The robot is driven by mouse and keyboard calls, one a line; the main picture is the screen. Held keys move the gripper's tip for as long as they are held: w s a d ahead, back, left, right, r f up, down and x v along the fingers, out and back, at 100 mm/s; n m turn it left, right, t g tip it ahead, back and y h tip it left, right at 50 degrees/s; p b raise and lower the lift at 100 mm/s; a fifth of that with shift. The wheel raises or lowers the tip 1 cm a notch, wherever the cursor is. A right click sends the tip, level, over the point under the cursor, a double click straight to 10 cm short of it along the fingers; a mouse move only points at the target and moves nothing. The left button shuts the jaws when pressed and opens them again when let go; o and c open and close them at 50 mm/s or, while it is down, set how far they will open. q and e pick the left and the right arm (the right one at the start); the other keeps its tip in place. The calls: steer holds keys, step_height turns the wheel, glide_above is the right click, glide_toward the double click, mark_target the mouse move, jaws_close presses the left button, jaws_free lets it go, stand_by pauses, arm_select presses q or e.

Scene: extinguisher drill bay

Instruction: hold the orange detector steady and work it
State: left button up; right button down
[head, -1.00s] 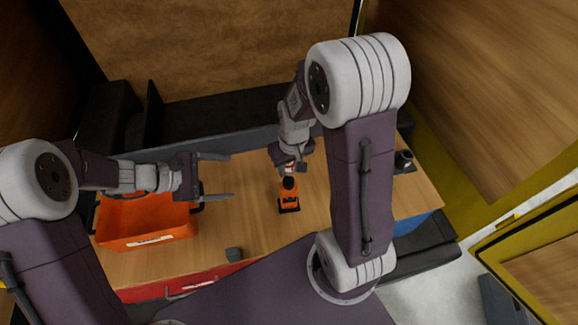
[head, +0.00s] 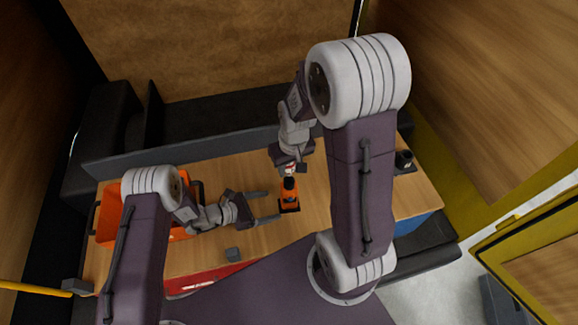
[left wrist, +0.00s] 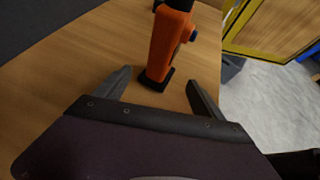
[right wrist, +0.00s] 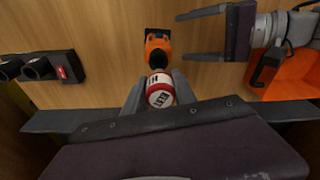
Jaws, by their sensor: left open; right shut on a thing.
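The orange detector (head: 289,190) stands upright on its dark foot on the wooden bench. It also shows in the left wrist view (left wrist: 170,45) and the right wrist view (right wrist: 157,47). My left gripper (head: 273,205) is open at its left side; in the left wrist view the detector's lower body stands just ahead, between the fingertips, with a gap on each side. My right gripper (right wrist: 158,88) is shut on a red-and-white lettered cylinder (right wrist: 160,92), held at the detector's top end. I cannot tell whether cylinder and detector touch.
An orange crate (head: 108,222) stands at the bench's left, partly behind my left arm. A small grey block (head: 233,254) lies near the front edge. A black double-cup device (right wrist: 40,67) sits at the bench's right end. Bare wood surrounds the detector.

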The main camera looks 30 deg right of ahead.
mark_target(289, 179)
arm_select(q)
steer(key=x, duration=0.8)
steer(key=shift+d, duration=0.2)
steer(key=c, duration=1.5)
steer(key=shift+o, duration=0.3)
arm_select(e)
steer(key=shift+f, duration=1.6)
steer(key=shift+f, duration=1.65)
steer(key=c, duration=0.9)
jaws_free()
